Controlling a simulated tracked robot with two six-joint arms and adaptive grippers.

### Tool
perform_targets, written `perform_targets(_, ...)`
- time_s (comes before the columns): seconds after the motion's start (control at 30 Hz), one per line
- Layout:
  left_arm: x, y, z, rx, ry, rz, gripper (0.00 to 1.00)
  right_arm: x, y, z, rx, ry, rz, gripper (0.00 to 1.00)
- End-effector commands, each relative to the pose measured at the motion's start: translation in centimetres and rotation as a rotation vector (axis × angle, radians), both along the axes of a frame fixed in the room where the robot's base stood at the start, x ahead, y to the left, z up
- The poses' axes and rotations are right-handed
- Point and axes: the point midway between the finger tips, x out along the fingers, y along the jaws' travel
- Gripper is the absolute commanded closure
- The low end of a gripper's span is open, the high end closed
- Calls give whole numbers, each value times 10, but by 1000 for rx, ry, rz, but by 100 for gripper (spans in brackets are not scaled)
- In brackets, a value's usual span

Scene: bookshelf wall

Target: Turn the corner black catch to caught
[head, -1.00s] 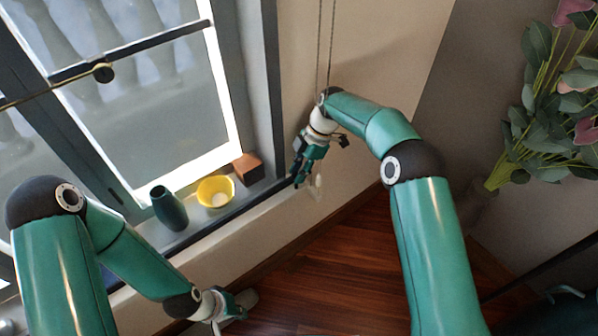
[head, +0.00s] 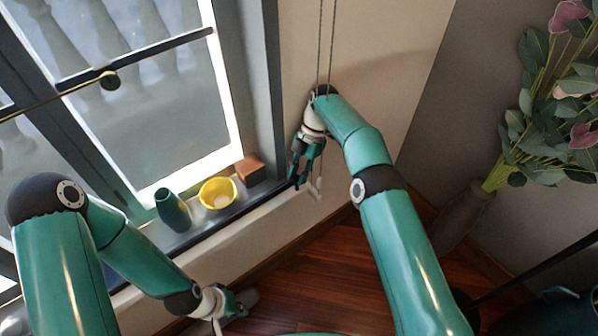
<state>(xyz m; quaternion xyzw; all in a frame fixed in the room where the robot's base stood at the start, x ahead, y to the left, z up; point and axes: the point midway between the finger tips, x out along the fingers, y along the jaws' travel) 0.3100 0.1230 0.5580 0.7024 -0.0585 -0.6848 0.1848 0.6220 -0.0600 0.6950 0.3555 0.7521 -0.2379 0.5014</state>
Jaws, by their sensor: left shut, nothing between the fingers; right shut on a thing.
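My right gripper (head: 300,182) reaches down at the wall beside the window's right edge. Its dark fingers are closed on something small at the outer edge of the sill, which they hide. I cannot make out the black catch there or how it is turned. A small pale piece (head: 317,187) shows on the wall just right of the fingertips. My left gripper (head: 239,302) is low at the bottom of the view, shut and empty, well away from the right one.
A dark green vase (head: 173,210), a yellow bowl (head: 217,193) and a brown block (head: 250,169) stand on the window sill. Two cords (head: 326,45) hang above my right wrist. Flowers (head: 560,110) stand at right.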

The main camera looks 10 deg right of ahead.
Motion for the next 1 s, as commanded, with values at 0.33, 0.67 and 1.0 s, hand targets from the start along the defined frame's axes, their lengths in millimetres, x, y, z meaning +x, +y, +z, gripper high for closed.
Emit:
perform_targets(0.33,0,0,0,0,0,0,100,1,-1,0,-3,-5,-3,50)
perform_targets(0.67,0,0,0,0,0,0,100,1,0,0,-1,-2,-1,50)
perform_targets(1.0,0,0,-3,0,0,0,100,0,-1,0,-1,-2,-34,50)
